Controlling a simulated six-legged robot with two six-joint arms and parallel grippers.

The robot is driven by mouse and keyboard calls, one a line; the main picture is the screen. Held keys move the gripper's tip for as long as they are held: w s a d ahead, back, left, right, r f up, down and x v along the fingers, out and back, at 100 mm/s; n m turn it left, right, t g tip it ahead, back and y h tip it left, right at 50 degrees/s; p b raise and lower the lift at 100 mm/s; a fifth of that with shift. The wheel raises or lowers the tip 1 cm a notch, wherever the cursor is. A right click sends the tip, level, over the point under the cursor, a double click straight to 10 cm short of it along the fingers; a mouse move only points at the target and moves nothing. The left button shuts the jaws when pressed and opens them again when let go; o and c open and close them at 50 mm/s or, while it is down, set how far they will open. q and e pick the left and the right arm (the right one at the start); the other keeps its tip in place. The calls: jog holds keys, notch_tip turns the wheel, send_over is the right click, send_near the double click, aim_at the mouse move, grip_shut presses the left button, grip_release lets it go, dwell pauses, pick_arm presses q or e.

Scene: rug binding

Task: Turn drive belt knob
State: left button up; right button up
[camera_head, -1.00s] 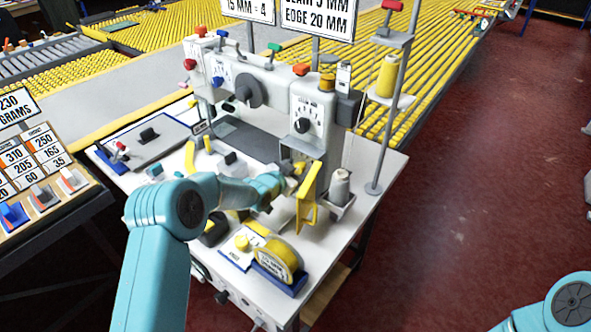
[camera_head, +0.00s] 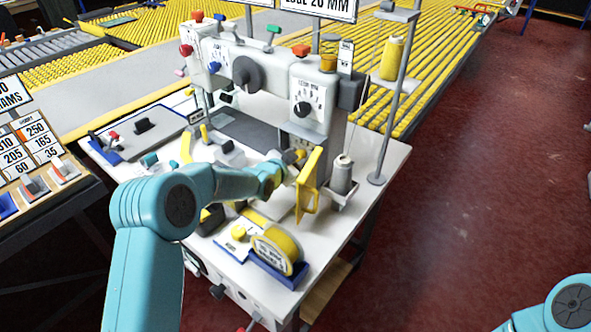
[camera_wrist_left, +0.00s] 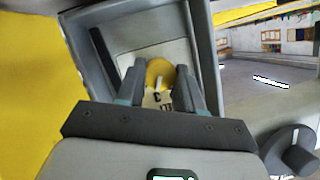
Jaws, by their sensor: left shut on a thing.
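The sewing machine (camera_head: 262,92) stands on a white table. My left gripper (camera_head: 296,157) reaches into a grey-framed recess low on the machine's right end, beside an open yellow cover (camera_head: 310,182). In the left wrist view my left gripper (camera_wrist_left: 160,82) is shut on a round yellow knob (camera_wrist_left: 158,70) inside this recess. In the head view the knob is mostly hidden by the gripper. My right gripper is not in view; only part of my right arm shows at the lower right.
A grey thread cone (camera_head: 342,174) stands just right of the yellow cover. A thread stand with a yellow spool (camera_head: 391,58) rises at the right. Red floor is clear beyond.

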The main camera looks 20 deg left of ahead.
pick_arm(q)
jog(key=b, duration=0.2)
jog(key=m+b, duration=0.1)
jog(key=shift+d+f+m+y+b, duration=0.1)
jog(key=shift+f+m+y+b, duration=0.2)
jog(key=shift+f+b, duration=0.05)
jog(key=shift+r+m+t+y, duration=0.25)
jog(key=shift+m+t+y, duration=0.4)
jog(key=shift+m, duration=0.45)
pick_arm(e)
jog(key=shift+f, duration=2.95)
pick_arm(q)
jog(key=o, duration=1)
jog(key=shift+s, duration=0.1)
jog(key=shift+o, duration=0.2)
jog(key=b+v, duration=0.1)
jog(key=v, duration=1.1)
jog(key=shift+b, duration=0.35)
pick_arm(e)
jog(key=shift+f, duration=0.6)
